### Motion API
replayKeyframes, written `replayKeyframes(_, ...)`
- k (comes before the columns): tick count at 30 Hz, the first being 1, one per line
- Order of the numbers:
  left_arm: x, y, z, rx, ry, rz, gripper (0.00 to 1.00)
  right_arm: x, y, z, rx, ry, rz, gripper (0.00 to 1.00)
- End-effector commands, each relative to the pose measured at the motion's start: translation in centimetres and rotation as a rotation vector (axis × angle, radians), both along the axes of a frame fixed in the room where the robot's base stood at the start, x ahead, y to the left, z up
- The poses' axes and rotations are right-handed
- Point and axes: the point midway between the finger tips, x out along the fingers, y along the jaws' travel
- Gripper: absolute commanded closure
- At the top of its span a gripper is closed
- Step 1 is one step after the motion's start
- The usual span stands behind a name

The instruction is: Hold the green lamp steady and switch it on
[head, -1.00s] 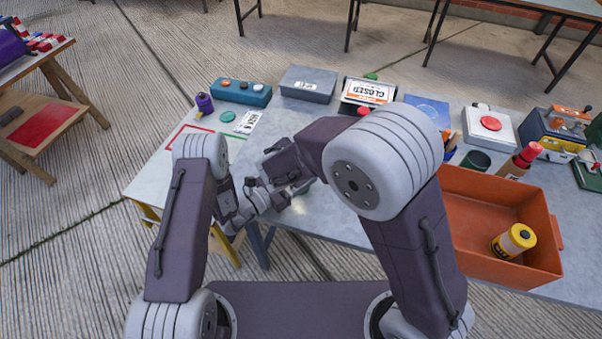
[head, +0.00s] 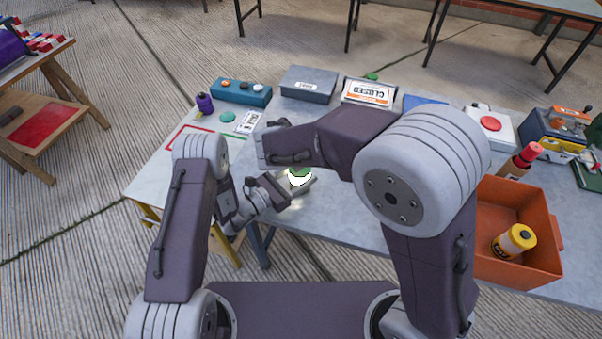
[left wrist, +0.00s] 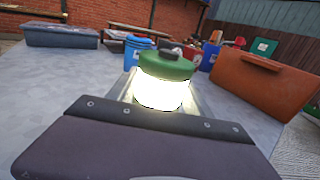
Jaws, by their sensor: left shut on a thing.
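The green lamp (head: 299,173) stands on the grey table, its green cap on top and its band below glowing bright white. It also shows glowing in the left wrist view (left wrist: 165,80), with a small dark knob on its cap. My left gripper (head: 299,186) is shut on the lamp low down, from the near left side; its dark body fills the bottom of the left wrist view. My right arm reaches across behind the lamp, its wrist up and left of it, apart from the cap. The right fingers cannot be made out clearly.
Along the back stand a teal button box (head: 240,93), a grey box (head: 308,84) and a CLOSED sign (head: 368,92). A purple bottle (head: 204,103) is at back left. An orange bin (head: 518,235) holding a yellow can is at right. Table in front of the lamp is clear.

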Motion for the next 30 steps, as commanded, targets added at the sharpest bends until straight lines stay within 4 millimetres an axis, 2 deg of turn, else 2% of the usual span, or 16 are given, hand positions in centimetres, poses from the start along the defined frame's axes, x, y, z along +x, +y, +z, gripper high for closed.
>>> replayKeyframes(2, 0.0, 0.0, 0.0, 0.0, 0.0, 0.0, 1.0, 0.0, 0.0, 0.0, 0.0, 0.0, 0.0, 1.0)
replayKeyframes(3, 0.0, 0.0, 0.0, 0.0, 0.0, 0.0, 0.39, 0.0, 0.0, 0.0, 0.0, 0.0, 0.0, 1.0)
replayKeyframes(6, 0.0, 0.0, 0.0, 0.0, 0.0, 0.0, 0.16, 0.0, 0.0, 0.0, 0.0, 0.0, 0.0, 1.0)
replayKeyframes(17, -0.3, 0.5, -0.1, 0.001, 0.002, 0.003, 0.16, 0.0, 0.0, 0.0, 0.0, 0.0, 0.0, 1.0)
replayKeyframes(30, -6.3, 8.4, -0.1, -0.001, 0.003, 0.007, 0.16, 0.0, 0.0, 0.0, 0.0, 0.0, 0.0, 1.0)
